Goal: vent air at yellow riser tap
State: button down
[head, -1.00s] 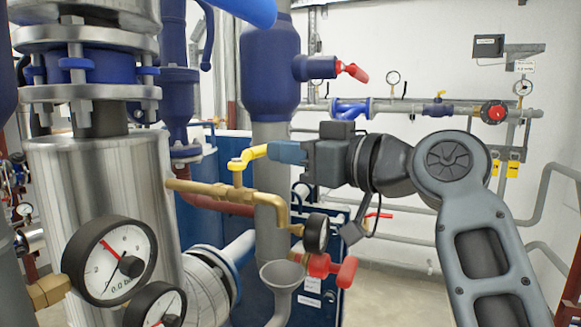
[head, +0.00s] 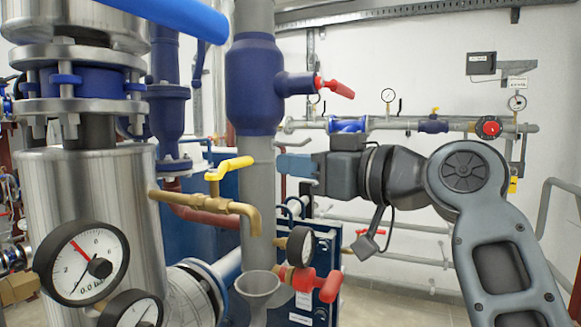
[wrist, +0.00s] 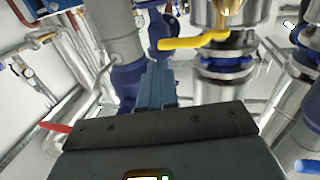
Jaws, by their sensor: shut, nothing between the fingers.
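The yellow riser tap handle (head: 230,168) sits on top of a brass tap (head: 215,205) that sticks out to the right from a steel vessel. The lever points right, roughly along the brass pipe, whose spout turns down above a grey funnel (head: 258,284). No flow shows at the spout. My gripper (head: 283,163) is shut and empty, its blue fingers pointing left toward the lever's free end with a small gap in the picture. In the wrist view, the yellow handle (wrist: 195,41) lies beyond and right of my shut fingers (wrist: 158,72).
The steel vessel (head: 95,210) with pressure gauges (head: 82,262) stands at left. A grey vertical pipe with a blue valve body (head: 254,85) rises behind the tap. A red-handled valve (head: 318,284) with a gauge is below my gripper. A pipe run crosses the white back wall.

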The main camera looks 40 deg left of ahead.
jog(key=w+d+b, duration=0.1)
jog(key=w+d, duration=0.1)
jog(key=d, duration=0.6)
jog(key=shift+d+b, duration=0.3)
